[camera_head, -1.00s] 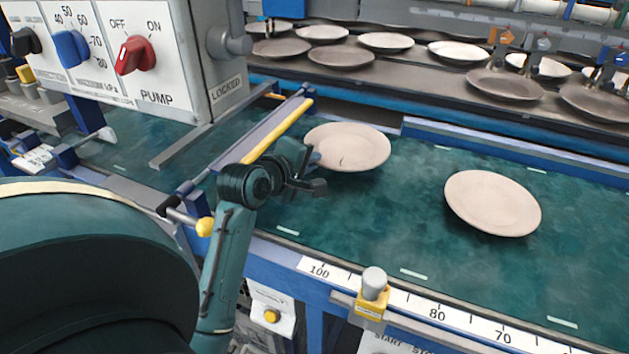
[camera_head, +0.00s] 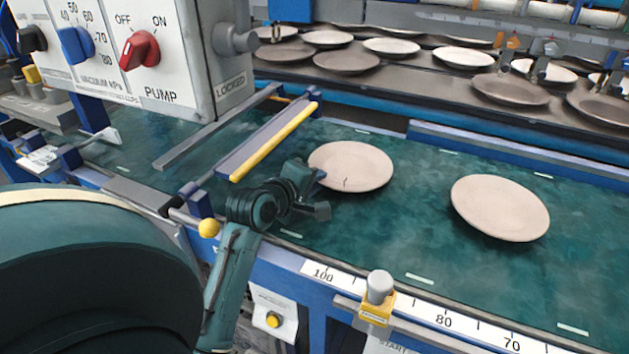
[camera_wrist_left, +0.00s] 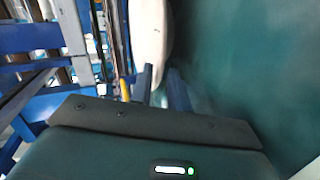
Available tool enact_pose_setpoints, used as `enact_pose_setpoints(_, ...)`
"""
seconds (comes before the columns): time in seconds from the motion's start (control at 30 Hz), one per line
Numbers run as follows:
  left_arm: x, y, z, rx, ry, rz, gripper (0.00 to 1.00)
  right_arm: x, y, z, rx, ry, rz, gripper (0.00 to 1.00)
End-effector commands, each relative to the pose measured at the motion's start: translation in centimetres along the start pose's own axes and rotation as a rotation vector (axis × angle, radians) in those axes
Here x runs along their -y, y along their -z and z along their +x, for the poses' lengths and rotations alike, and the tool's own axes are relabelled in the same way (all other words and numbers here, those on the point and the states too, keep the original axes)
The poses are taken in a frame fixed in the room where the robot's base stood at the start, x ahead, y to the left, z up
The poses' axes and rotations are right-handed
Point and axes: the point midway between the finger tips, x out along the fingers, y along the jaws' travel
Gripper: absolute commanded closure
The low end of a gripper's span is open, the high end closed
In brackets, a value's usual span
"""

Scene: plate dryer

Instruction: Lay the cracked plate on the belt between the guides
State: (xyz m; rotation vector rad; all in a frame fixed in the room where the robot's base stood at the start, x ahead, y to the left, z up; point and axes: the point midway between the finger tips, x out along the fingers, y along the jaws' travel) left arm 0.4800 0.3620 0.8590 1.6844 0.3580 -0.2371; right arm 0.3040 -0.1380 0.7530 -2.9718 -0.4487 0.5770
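The cracked plate (camera_head: 352,163) is beige with a short dark crack at its near rim. It is low over the green belt (camera_head: 400,220); I cannot tell if it fully rests there. My left gripper (camera_head: 314,183) is at its left rim. In the left wrist view the plate (camera_wrist_left: 152,40) shows edge-on, with its rim between the fingers (camera_wrist_left: 161,88), which look closed on it. A second beige plate (camera_head: 500,208) lies to the right on the belt. Blue rails (camera_head: 520,143) border the belt. My right gripper is not in view.
A blue bar with a yellow edge (camera_head: 268,142) crosses the belt left of the cracked plate. A control box with a red pump knob (camera_head: 139,49) stands at upper left. A yellow-based post (camera_head: 377,300) stands at the front scale. Several plates sit on the back conveyor.

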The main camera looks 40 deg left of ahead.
Motion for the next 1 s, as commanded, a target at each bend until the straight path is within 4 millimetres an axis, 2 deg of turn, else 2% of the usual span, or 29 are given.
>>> enact_pose_setpoints(0.13,0.0,0.0,0.0,0.000,0.000,0.000,0.71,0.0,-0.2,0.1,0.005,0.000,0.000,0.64)
enact_pose_setpoints(0.47,-0.3,0.1,-0.5,-0.001,-0.001,-0.001,0.71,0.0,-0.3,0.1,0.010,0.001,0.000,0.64)
enact_pose_setpoints(0.57,-0.3,0.1,-1.9,-0.001,0.000,-0.001,0.71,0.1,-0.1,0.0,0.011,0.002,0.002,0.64)
enact_pose_setpoints(0.9,-0.3,0.1,-9.4,-0.002,0.001,0.001,0.71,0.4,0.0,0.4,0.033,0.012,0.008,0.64)
enact_pose_setpoints(1.0,-0.6,0.1,-10.8,0.001,0.005,-0.002,0.71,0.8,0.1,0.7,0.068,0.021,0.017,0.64)
